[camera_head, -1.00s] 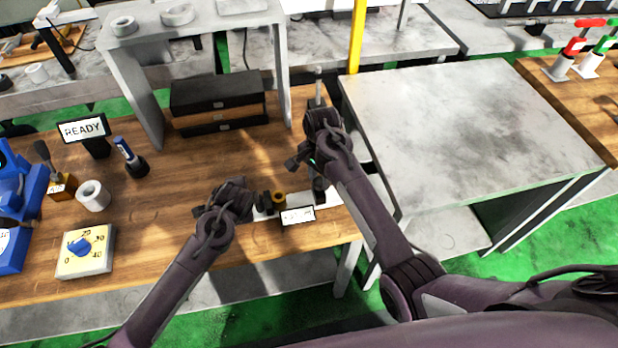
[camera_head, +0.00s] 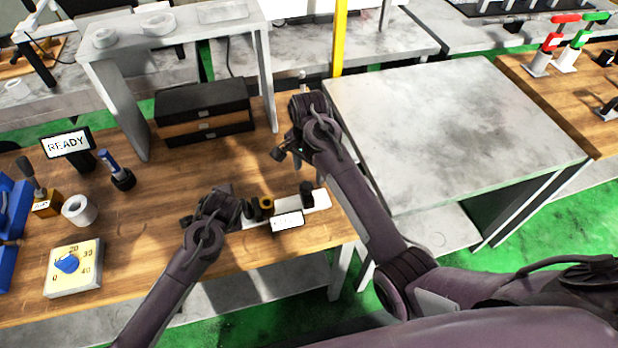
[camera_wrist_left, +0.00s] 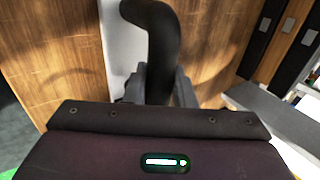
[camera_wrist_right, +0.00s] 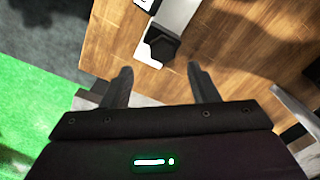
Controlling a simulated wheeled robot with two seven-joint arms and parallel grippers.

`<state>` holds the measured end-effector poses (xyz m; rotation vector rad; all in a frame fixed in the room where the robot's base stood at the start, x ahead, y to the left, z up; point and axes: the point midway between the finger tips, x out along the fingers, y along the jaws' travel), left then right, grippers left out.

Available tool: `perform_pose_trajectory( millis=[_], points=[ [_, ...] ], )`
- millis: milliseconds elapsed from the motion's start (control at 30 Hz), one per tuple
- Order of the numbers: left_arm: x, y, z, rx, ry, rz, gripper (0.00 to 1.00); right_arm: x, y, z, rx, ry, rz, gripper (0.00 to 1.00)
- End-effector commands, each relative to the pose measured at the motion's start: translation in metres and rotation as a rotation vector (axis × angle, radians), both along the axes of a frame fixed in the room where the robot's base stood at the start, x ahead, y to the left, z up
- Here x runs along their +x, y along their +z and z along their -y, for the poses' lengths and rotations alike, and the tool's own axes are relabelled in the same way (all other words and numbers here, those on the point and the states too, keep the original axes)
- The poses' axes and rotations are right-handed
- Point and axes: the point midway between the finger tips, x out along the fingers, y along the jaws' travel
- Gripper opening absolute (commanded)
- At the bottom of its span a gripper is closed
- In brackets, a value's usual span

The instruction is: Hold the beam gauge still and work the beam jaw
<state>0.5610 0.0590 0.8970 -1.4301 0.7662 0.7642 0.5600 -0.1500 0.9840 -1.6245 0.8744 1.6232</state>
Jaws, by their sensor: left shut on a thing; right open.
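My left gripper (camera_head: 233,197) is at the gauge's left end. In the left wrist view it is shut on a curved black handle (camera_wrist_left: 155,40). My right gripper (camera_wrist_right: 159,70) is open and empty, apart from the black block.
Black drawers (camera_head: 204,112) and a grey stand (camera_head: 133,100) are behind the gauge. A READY sign (camera_head: 67,143), a white cup (camera_head: 80,210) and a dial box (camera_head: 74,268) stand left. A grey slab-topped table (camera_head: 450,130) lies right. The bench between the sign and gauge is mostly clear.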

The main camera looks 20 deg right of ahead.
Motion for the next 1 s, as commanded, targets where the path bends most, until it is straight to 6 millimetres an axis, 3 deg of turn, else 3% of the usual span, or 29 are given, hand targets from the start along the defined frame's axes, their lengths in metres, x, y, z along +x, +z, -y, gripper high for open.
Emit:
perform_pose_trajectory(
  millis=[100,300,800,833,1000],
  points=[
    [0.000,-0.001,0.000,0.000,-0.002,-0.001,0.00,0.001,0.027,0.001,-0.002,0.001,0.005,0.54],
    [-0.001,-0.001,0.001,-0.001,-0.003,-0.001,0.00,0.000,0.057,0.001,-0.001,0.000,0.002,0.54],
    [-0.001,-0.001,0.001,-0.001,-0.004,-0.001,0.00,-0.001,0.067,0.001,-0.001,0.000,-0.001,0.54],
    [-0.001,-0.001,0.001,-0.001,-0.004,-0.001,0.24,-0.001,0.067,0.001,-0.001,0.000,-0.001,0.54],
    [-0.001,-0.001,0.001,-0.001,-0.003,-0.001,0.47,-0.001,0.067,0.001,-0.001,0.000,-0.001,0.54]
  ],
)
